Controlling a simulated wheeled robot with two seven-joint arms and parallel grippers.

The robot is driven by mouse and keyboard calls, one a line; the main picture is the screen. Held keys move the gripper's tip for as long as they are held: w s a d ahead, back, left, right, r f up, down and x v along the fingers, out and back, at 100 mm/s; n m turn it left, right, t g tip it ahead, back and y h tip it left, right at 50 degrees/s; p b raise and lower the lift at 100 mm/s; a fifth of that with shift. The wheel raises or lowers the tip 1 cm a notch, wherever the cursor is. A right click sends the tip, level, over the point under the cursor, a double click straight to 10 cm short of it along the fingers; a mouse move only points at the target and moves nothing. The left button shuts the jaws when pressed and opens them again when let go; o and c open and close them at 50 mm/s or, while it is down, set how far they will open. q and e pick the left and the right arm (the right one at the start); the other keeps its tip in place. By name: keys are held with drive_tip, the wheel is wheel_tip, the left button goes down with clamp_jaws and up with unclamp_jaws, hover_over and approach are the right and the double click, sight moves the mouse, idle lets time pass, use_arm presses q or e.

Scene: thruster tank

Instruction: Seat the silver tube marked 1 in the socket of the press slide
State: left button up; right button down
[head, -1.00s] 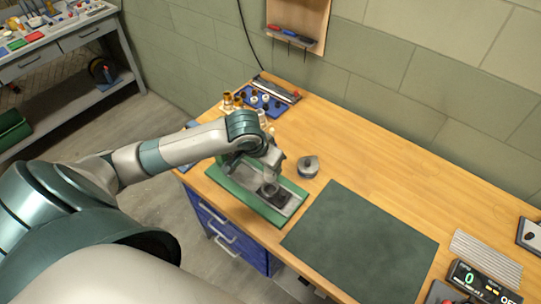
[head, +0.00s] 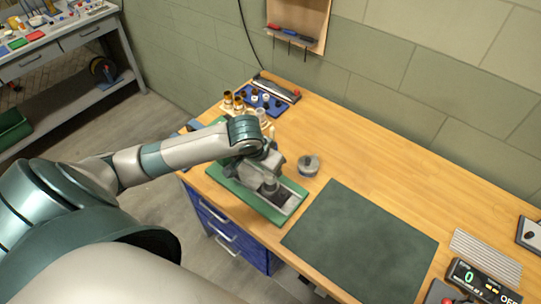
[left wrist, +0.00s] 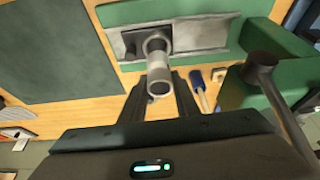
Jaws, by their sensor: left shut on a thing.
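My left gripper (head: 266,184) is over the grey metal slide of the green press (head: 232,188). In the left wrist view, my left gripper's fingers (left wrist: 160,98) are shut on a silver tube (left wrist: 158,70). The tube's near end shows as an open ring, and its far end points to the slide (left wrist: 205,34). A dark grey collar at the far end overlaps the slide's socket area, so I cannot tell whether the tube is in the socket or just above it. I cannot read a number on the tube. My right gripper is not in view.
A dark green mat (head: 362,240) lies right of the press. A round grey part (head: 308,165) stands behind it. A blue rack (head: 262,101) with small parts is at the back left. A black lever with a ball end (left wrist: 262,66) is close by in the left wrist view.

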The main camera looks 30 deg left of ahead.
use_arm(q)
drive_tip(key=shift+f, duration=1)
drive_tip(key=shift+f+b, duration=0.45)
drive_tip(key=shift+f, duration=0.9)
drive_tip(key=shift+f, duration=0.1)
drive_tip(key=o, duration=1.1)
